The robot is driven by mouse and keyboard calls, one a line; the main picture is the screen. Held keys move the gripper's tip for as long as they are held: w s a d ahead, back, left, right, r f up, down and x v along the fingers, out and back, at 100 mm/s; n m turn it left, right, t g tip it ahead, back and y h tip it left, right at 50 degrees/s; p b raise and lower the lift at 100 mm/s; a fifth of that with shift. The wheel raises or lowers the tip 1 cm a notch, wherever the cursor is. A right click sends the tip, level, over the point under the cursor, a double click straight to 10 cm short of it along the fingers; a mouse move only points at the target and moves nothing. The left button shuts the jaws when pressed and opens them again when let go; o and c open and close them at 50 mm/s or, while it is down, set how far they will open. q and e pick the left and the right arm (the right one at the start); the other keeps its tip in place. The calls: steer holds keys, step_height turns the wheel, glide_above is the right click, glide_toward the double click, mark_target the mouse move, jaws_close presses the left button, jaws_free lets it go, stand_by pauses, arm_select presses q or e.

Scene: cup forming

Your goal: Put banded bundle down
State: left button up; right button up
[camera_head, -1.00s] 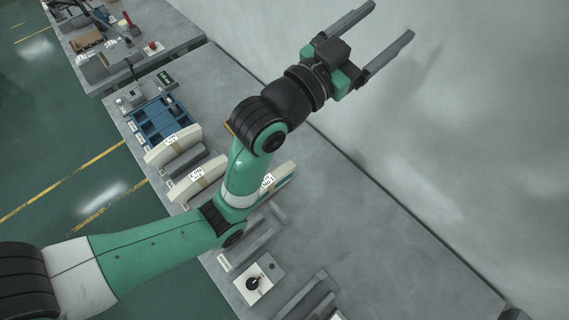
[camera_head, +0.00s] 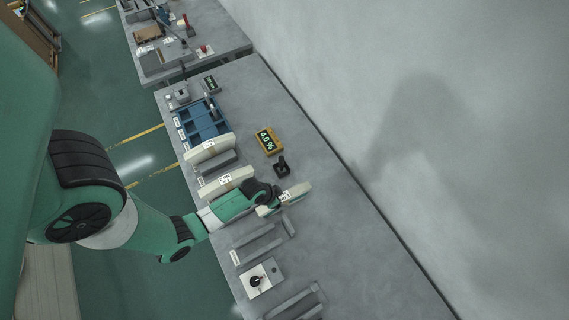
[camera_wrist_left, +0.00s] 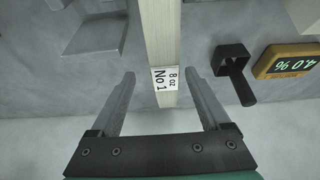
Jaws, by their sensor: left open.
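A long cream bundle (camera_head: 297,192) with a white label lies at the table's middle, partly hidden by my left arm. In the left wrist view the bundle (camera_wrist_left: 160,35) shows its end label, "8 oz No 1". My left gripper (camera_head: 274,199) is down at this bundle. In the left wrist view its fingers (camera_wrist_left: 162,80) are open, one on each side of the labelled end, with a gap on both sides. Two similar cream bundles, one (camera_head: 210,147) farther up and one (camera_head: 228,180) nearer, rest along the table's left side. My right gripper is not in view.
A yellow display (camera_head: 268,140) reading 4.0 % and a small black fixture (camera_head: 282,167) stand close by. A blue tray (camera_head: 203,121) is farther up. Grey angled rails (camera_head: 258,243) and a switch box (camera_head: 260,280) lie below. The table's right strip is clear, with a wall beyond.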

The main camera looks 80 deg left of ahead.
mark_target(282, 199)
arm_select(q)
steer(key=b+x, duration=0.2)
steer(key=x, duration=0.2)
steer(key=shift+s, duration=0.1)
steer(key=b+x, duration=0.2)
steer(key=x, duration=0.3)
steer(key=shift+a+b, duration=0.35)
steer(key=shift+b, duration=0.05)
jaws_close()
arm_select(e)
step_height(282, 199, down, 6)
arm_select(q)
steer(key=shift+r, duration=0.1)
stand_by(0.4)
